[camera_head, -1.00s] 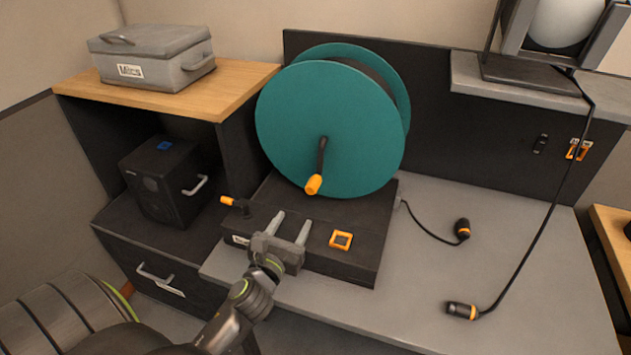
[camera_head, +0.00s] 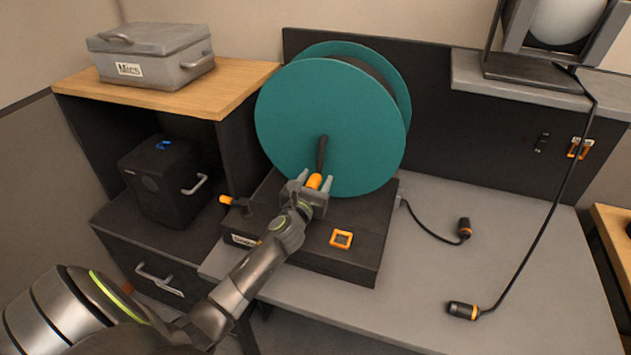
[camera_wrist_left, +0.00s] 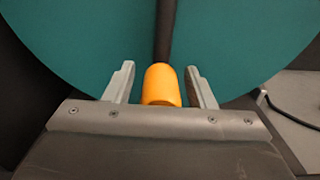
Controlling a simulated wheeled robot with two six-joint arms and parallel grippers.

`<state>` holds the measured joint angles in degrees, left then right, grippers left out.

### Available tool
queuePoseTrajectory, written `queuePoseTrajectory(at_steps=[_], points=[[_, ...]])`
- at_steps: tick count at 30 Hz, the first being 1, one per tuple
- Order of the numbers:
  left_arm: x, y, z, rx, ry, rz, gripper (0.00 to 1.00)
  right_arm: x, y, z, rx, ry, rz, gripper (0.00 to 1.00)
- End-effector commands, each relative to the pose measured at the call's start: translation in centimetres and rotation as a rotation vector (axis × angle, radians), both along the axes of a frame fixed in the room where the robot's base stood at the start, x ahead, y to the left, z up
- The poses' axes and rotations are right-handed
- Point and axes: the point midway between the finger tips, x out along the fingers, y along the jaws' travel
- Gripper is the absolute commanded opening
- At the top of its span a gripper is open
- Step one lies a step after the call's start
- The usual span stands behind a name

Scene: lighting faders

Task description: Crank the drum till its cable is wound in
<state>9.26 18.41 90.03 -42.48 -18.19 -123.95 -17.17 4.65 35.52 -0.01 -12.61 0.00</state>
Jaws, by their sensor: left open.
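The teal drum (camera_head: 318,115) stands upright on a black base (camera_head: 330,250) on the grey bench. Its black crank arm (camera_head: 322,152) points down from the middle, with an orange handle (camera_head: 315,181) at its lower end. My left gripper (camera_head: 312,182) is at the handle, open. In the left wrist view the orange handle (camera_wrist_left: 161,86) sits between the two fingers (camera_wrist_left: 160,84), with a gap on each side. A short black cable (camera_head: 428,232) runs from the base to a connector (camera_head: 464,229) on the bench. My right gripper is out of view.
An orange-tipped lever (camera_head: 232,201) and an orange-framed square (camera_head: 341,239) are on the base. A second cable connector (camera_head: 462,310) lies on the bench (camera_head: 420,270). A grey case (camera_head: 150,58) sits on the wooden shelf; a black speaker box (camera_head: 165,180) is below.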

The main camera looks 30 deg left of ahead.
Motion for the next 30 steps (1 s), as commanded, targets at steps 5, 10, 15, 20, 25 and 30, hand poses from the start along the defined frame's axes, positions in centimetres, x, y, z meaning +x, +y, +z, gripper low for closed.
queuePoseTrajectory(at_steps=[5, 10, 15, 20, 25, 30], points=[[0.23, 0.04, 0.05, 0.0, -0.001, 0.0, 0.5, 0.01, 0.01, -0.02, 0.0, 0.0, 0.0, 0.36], [0.2, 0.03, 0.04, 0.0, -0.001, 0.0, 0.45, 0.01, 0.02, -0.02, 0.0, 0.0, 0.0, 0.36], [0.19, 0.03, 0.03, 0.0, -0.001, 0.0, 0.23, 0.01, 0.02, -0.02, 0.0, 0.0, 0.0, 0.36], [0.18, 0.03, 0.02, 0.0, 0.0, 0.0, 0.02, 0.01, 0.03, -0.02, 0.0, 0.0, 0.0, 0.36], [0.19, 0.02, 0.01, 0.0, 0.0, 0.0, 0.0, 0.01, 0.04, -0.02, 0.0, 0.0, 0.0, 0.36], [0.61, -0.07, -0.06, -0.018, -0.004, -0.001, 0.0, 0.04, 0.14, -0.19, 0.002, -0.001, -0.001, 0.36]])
